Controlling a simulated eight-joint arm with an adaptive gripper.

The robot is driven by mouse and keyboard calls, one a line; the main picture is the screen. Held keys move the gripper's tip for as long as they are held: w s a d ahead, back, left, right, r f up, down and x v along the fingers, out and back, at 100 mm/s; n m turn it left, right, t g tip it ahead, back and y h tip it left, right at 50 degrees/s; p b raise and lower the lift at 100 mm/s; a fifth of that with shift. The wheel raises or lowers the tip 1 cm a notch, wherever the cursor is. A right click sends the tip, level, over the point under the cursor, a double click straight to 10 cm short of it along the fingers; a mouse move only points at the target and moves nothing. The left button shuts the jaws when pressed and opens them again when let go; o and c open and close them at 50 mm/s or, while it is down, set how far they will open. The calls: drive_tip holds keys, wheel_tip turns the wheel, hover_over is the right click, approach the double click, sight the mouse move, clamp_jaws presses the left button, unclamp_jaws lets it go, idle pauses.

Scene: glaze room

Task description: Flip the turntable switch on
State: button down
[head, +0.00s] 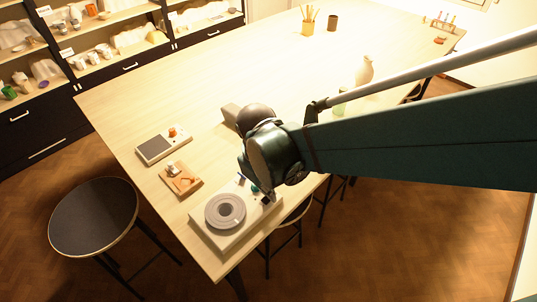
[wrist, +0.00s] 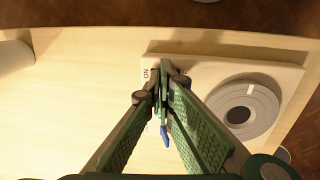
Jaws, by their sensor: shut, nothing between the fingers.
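The turntable is a pale box (head: 237,236) with a grey round platter (head: 225,211), at the near corner of the table in the head view. In the wrist view its box (wrist: 275,72) lies at the upper right, with the platter (wrist: 243,110) on the right. A dark "ON" label (wrist: 147,73) shows near the box's left edge. My gripper (wrist: 164,68) is shut and empty, its tips over the box beside the label. The switch is not clearly visible; the fingers probably hide it. A small blue piece (wrist: 165,136) shows between the fingers; I cannot tell what it is.
A board with small items (head: 188,186) and a flat device with an orange knob (head: 154,150) lie left of the turntable. A vase (head: 364,70) stands farther back. Stools (head: 95,215) stand by the table. The table's middle is clear.

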drive_tip(key=shift+f, duration=0.1)
drive_tip(key=shift+d+f+g+y, duration=0.15)
drive_tip(key=shift+f+g+y, duration=0.05)
drive_tip(key=shift+g+y, duration=0.2)
drive_tip(key=shift+s, duration=0.1)
drive_tip(key=shift+s+a, duration=0.4)
drive_tip(key=shift+a, duration=0.2)
drive_tip(key=shift+r, duration=0.15)
idle(0.3)
drive_tip(key=shift+s+a+r+p, duration=0.1)
drive_tip(key=shift+r+p, duration=0.75)
drive_tip(key=shift+r, duration=0.2)
wheel_tip(320, 180, up, 12)
drive_tip(key=s+a+p, duration=0.1)
drive_tip(key=p, duration=0.1)
drive_tip(key=shift+f+p, duration=0.2)
drive_tip(key=shift+p, duration=0.1)
